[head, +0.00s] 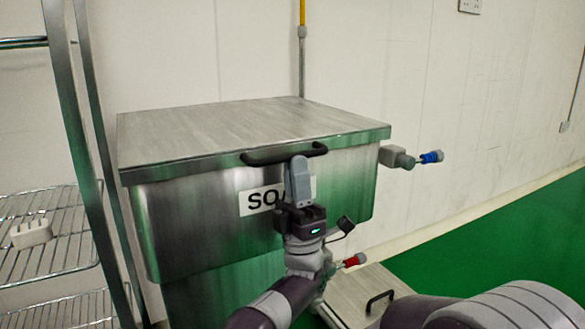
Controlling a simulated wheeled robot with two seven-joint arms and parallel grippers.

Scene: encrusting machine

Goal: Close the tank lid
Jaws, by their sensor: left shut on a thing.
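The steel tank (200,222) stands in the middle left of the head view, with a partly hidden white label (259,200) on its front. Its flat grey lid (240,128) lies across the top and looks about level. I see no clear gap under its front edge. A black bar handle (262,159) is on the lid's front edge. My left gripper (298,165) reaches up from below, in front of the tank, and is shut on the handle near its right half. Its fingers hide part of the handle and label. My right gripper is out of view.
A wire shelf rack (50,235) stands at the left, with a small white object (30,233) on it. A pipe fitting with a blue end (431,157) sticks out at the tank's right. A lower lid with a black handle (380,297) is at lower right. Green floor (500,240) is open at right.

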